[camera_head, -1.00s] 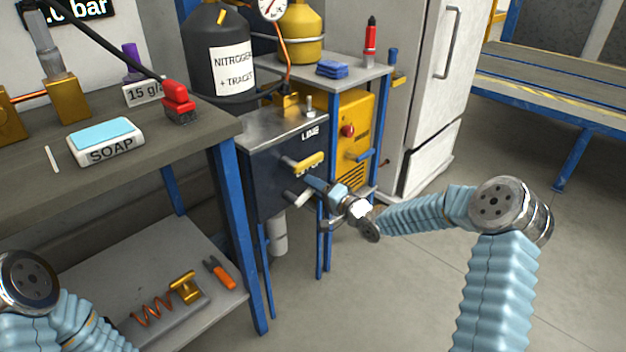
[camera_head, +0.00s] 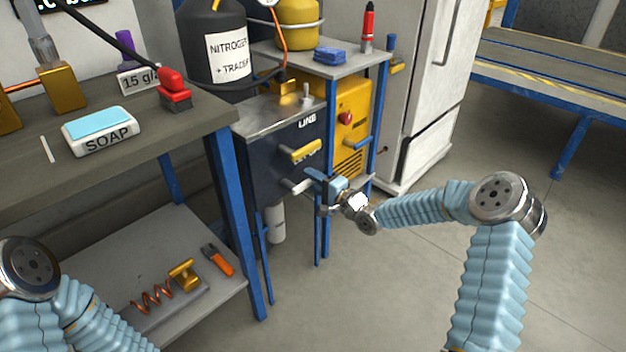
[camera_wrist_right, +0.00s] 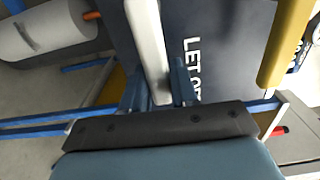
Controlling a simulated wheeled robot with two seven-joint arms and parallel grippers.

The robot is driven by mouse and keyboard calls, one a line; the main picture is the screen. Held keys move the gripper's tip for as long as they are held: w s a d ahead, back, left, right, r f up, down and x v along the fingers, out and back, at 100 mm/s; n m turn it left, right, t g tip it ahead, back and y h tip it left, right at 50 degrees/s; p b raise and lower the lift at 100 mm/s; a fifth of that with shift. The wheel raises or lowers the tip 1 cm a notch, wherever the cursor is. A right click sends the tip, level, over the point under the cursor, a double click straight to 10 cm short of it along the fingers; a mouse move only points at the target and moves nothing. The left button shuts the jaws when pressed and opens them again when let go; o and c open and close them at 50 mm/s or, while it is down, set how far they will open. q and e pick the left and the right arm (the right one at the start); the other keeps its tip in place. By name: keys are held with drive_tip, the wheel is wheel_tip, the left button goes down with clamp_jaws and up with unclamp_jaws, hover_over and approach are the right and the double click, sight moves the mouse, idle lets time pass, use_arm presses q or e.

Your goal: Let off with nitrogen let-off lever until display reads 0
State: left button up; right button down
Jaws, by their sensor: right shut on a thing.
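The nitrogen let-off lever (camera_head: 299,187) is a pale bar low on the front of a dark panel box (camera_head: 268,165). In the right wrist view it is a white bar (camera_wrist_right: 148,45) beside the lettering "LET O…", partly cut off. My right gripper (camera_head: 315,183) is shut on this lever; in the wrist view its blue fingers (camera_wrist_right: 157,88) sit on either side of it. The display (camera_head: 68,4) is cut by the top edge; only "bar" and part of a character show, so its reading cannot be told. My left gripper is out of view.
A yellow lever (camera_head: 306,151) under the word "LINE" sits just above. The nitrogen cylinder (camera_head: 215,45) stands behind the panel. The workbench (camera_head: 135,145) with soap (camera_head: 100,130) is at left. Blue frame legs (camera_head: 321,235) are close to my right gripper. Floor to the right is open.

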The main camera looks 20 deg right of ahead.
drive_tip(key=shift+f, duration=0.15)
drive_tip(key=c, duration=1)
unclamp_jaws()
drive_tip(key=shift+o, duration=0.2)
drive_tip(key=shift+s+d, duration=0.1)
drive_tip(key=v, duration=1.3)
drive_tip(key=shift+s, duration=0.3)
drive_tip(key=shift+d, duration=0.1)
